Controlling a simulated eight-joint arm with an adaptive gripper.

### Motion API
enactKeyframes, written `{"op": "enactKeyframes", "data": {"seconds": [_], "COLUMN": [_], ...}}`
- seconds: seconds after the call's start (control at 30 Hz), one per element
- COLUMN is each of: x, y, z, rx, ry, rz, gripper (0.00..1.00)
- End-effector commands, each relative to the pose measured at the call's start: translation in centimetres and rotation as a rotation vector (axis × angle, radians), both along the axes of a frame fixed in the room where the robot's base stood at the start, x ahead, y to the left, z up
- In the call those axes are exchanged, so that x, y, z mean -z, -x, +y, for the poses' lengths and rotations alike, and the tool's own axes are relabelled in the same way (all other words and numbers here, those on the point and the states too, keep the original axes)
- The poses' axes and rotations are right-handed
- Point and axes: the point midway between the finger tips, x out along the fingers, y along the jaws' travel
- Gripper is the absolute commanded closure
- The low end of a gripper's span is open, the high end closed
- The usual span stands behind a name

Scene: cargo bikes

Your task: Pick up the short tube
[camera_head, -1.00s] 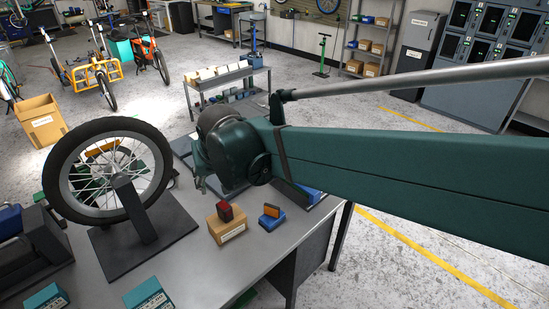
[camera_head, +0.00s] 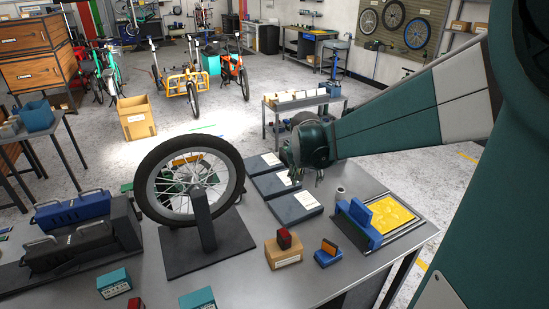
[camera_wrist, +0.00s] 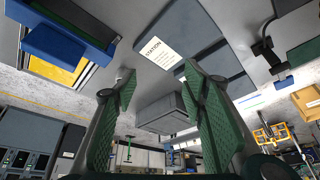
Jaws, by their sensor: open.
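A small grey cylinder, which looks like the short tube (camera_head: 340,193), stands on the workbench (camera_head: 262,243) just left of a blue holder (camera_head: 358,222). My gripper (camera_head: 310,182) is above the bench, to the left of the tube and over the dark flat boxes, apart from it. In the wrist view the two green fingers of my gripper (camera_wrist: 158,88) are spread wide with nothing between them.
A wheel (camera_head: 163,212) on a stand is left of my gripper. Dark flat boxes (camera_head: 295,207) with labels lie beneath it. A yellow panel (camera_head: 390,214) lies to the right. A cardboard block (camera_head: 284,254) and a blue block (camera_head: 327,259) are in front.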

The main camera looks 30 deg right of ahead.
Motion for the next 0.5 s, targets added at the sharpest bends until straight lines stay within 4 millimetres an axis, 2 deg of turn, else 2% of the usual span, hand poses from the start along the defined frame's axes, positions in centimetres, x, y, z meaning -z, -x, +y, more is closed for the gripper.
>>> {"op": "enactKeyframes", "data": {"seconds": [0.03, 0.5], "x": [0.2, 4.5], "y": [-0.5, -3.7], "z": [-1.1, -9.8], "rx": [0.023, 0.24], "ry": [-0.001, -0.014], "rz": [0.003, 0.029], "gripper": [0.58, 0.58]}}
